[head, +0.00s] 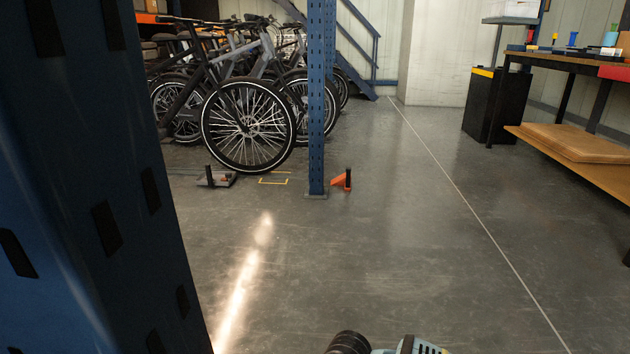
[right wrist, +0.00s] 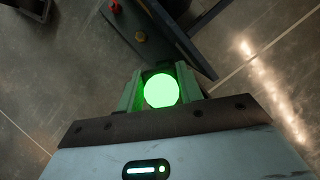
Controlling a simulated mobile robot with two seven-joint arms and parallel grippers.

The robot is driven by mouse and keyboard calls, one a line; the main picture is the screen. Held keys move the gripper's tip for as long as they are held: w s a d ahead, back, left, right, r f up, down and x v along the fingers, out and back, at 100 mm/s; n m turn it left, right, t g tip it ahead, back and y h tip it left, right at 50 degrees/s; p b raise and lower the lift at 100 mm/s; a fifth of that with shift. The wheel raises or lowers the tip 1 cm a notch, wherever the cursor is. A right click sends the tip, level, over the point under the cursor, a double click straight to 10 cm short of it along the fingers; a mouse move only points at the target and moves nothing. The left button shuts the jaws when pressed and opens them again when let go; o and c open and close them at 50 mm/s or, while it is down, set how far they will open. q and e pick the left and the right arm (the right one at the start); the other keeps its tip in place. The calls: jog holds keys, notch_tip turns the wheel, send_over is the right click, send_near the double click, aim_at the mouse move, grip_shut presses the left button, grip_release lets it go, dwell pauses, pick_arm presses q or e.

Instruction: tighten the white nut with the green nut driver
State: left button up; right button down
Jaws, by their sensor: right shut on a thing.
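In the right wrist view my right gripper (right wrist: 159,80) is shut on the green nut driver (right wrist: 160,91). The driver is seen end-on as a bright green round shape between the two fingers, and its length is hidden. The gripper is over the grey floor. No white nut can be made out in either view. My left gripper is in neither view.
A workbench (head: 560,60) with small coloured items and a lower wooden shelf stands at the right. A blue rack post (head: 80,180) fills the left, close by. Another blue post (head: 317,110) and parked bikes (head: 248,125) stand behind. The middle floor is clear.

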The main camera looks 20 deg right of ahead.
pick_arm(q)
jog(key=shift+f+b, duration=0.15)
jog(key=shift+b, duration=0.15)
pick_arm(e)
jog(key=shift+f, duration=0.2)
dwell(0.4)
jog(key=shift+f, duration=0.4)
dwell(3.5)
jog(key=shift+s+r, duration=0.1)
jog(key=shift+r, duration=0.05)
